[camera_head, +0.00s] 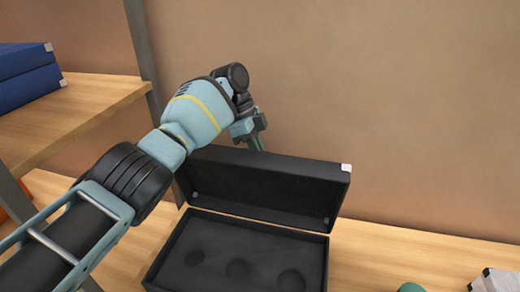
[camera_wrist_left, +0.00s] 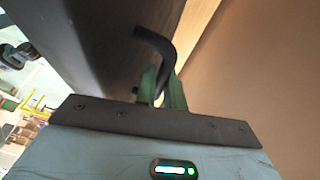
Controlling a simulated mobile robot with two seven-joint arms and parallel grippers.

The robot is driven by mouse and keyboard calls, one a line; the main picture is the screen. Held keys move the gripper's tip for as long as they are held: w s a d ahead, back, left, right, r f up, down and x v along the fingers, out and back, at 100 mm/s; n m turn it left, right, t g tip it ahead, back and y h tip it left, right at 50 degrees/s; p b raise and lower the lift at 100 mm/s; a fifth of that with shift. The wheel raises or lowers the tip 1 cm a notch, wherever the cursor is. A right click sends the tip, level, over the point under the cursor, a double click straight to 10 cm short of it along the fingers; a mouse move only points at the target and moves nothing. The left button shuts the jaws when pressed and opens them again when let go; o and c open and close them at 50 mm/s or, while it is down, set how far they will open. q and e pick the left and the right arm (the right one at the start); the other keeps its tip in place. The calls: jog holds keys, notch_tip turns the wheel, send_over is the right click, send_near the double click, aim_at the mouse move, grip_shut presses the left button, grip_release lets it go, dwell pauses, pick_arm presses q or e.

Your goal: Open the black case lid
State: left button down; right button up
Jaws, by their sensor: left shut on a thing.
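The black case stands on a wooden surface with its lid (camera_head: 265,185) raised steeply above the base (camera_head: 185,243). The dark foam inside the base shows three round recesses and no objects in them. My left gripper (camera_head: 257,143) is behind the lid's top edge, its green fingers partly hidden by the lid. In the left wrist view, the fingers (camera_wrist_left: 162,88) are shut on a curved black handle (camera_wrist_left: 156,42) beside the lid's dark face (camera_wrist_left: 95,45).
Blue cases (camera_head: 25,80) lie on a higher wooden shelf (camera_head: 70,112) at the left, near a grey post (camera_head: 143,45). A brown wall (camera_head: 400,100) rises close behind the case.

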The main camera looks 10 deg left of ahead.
pick_arm(q)
jog(key=shift+w+f, duration=0.1)
dwell(0.4)
jog(key=c, duration=1.8)
grip_release()
jog(key=shift+o, duration=0.2)
jog(key=shift+a+r, duration=0.15)
jog(key=shift+r, duration=0.1)
jog(key=b+v, duration=0.2)
jog(key=v, duration=0.5)
